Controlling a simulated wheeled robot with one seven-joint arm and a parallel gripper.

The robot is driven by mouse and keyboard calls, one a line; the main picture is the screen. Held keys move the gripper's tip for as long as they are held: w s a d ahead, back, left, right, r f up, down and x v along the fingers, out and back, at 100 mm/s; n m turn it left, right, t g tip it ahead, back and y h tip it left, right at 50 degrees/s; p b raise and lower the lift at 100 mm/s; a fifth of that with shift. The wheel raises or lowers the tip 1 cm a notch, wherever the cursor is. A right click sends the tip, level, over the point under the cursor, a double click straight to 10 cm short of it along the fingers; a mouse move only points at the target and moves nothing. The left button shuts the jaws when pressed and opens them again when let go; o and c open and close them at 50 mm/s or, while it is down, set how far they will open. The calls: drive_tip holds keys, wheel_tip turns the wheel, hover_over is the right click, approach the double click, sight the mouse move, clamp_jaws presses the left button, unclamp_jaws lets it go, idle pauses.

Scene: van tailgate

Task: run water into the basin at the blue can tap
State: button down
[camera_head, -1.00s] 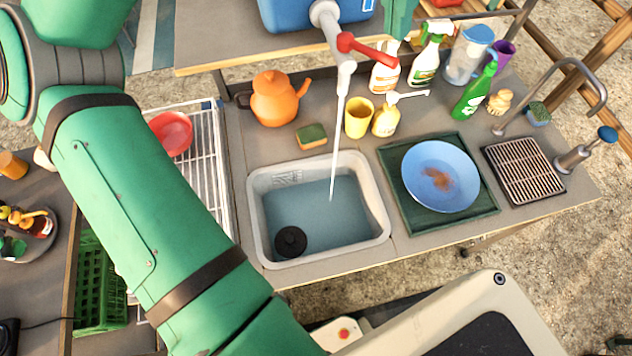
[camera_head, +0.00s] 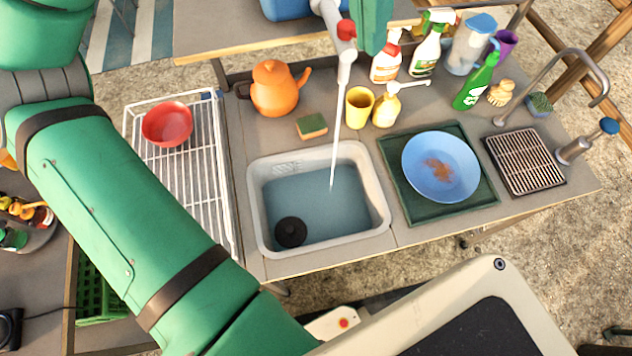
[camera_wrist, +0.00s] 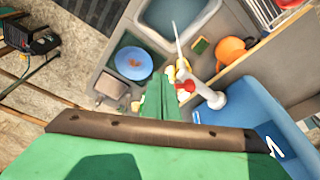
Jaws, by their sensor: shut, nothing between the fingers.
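The blue can (camera_head: 282,9) stands on the raised board at the top, cut off by the picture edge. It also shows in the wrist view (camera_wrist: 262,112). Its white tap (camera_head: 344,62) has a red lever (camera_head: 346,29), partly behind my gripper in the head view; the lever shows in the wrist view (camera_wrist: 186,86). A thin water stream (camera_head: 337,130) falls from the spout into the pale basin (camera_head: 376,185), which holds bluish water and a black round plug (camera_head: 290,232). My green gripper (camera_wrist: 160,95) is shut and empty, close to the lever; touching I cannot tell.
Orange kettle (camera_head: 273,90), sponge (camera_head: 311,126), yellow cup (camera_head: 359,107), soap bottle (camera_head: 386,106) and spray bottles (camera_head: 428,52) stand behind the basin. A blue plate (camera_head: 441,165) lies right of it. A white rack (camera_head: 205,180) with a red bowl (camera_head: 167,124) is at left.

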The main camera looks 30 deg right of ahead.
drive_tip(key=shift+a+x, duration=0.25)
drive_tip(key=shift+x, duration=0.9)
drive_tip(key=shift+a+x, duration=0.25)
drive_tip(key=shift+x, duration=0.9)
drive_tip(key=shift+s, duration=0.1)
idle(5.6)
